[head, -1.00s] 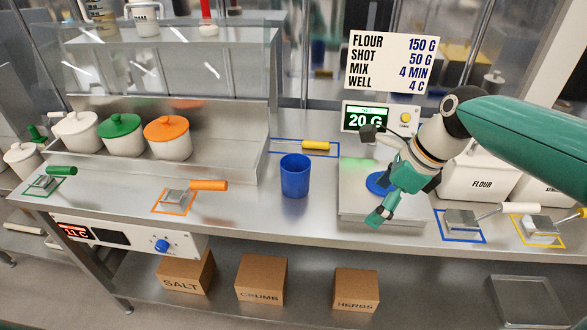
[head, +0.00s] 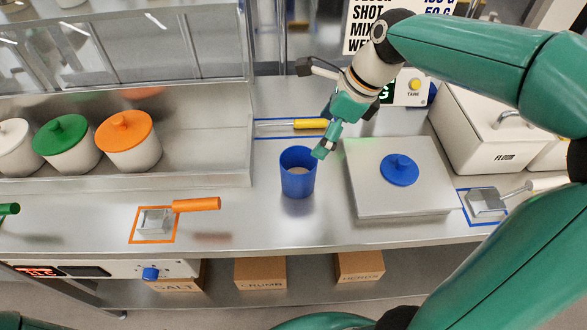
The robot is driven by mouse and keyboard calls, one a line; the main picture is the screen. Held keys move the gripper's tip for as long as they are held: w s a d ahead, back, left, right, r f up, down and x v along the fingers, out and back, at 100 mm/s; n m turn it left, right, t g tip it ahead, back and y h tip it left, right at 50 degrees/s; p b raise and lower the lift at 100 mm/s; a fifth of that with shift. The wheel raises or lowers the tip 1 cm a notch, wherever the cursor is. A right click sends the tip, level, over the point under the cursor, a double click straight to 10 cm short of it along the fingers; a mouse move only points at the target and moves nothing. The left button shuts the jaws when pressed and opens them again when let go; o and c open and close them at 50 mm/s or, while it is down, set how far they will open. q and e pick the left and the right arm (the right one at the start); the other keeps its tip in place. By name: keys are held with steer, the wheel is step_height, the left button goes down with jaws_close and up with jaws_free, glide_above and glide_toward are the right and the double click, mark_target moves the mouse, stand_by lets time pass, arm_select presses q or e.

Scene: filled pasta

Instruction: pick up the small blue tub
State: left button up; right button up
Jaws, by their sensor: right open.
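The small blue tub (head: 298,182) stands upright and uncovered on the steel counter, left of the scale. Something pale shows inside it. My right gripper (head: 326,145) is open and empty, pointing down at the tub's right rim from above and behind. A fingertip overlaps the rim in the picture; I cannot tell whether it touches. A blue lid with a knob (head: 399,170) lies on the scale plate (head: 370,197). My left gripper is out of view.
A yellow-handled scoop (head: 308,124) lies behind the tub. An orange-handled scoop (head: 196,205) lies to the left. Lidded pots, one with an orange lid (head: 125,130), stand in the steel tray at left. A flour bin (head: 482,135) stands at right. Counter in front of the tub is clear.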

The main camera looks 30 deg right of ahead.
mark_target(309, 158)
steer(key=x, duration=0.9)
steer(key=shift+s+d+f, duration=0.15)
steer(key=shift+s+d, duration=0.15)
steer(key=shift+d, duration=0.05)
steer(key=shift+a+p+x, duration=0.15)
steer(key=shift+p+x, duration=0.05)
steer(key=shift+x, duration=1.1)
steer(key=shift+a+p+x, duration=0.15)
steer(key=shift+x, duration=1.15)
steer(key=c, duration=1.1)
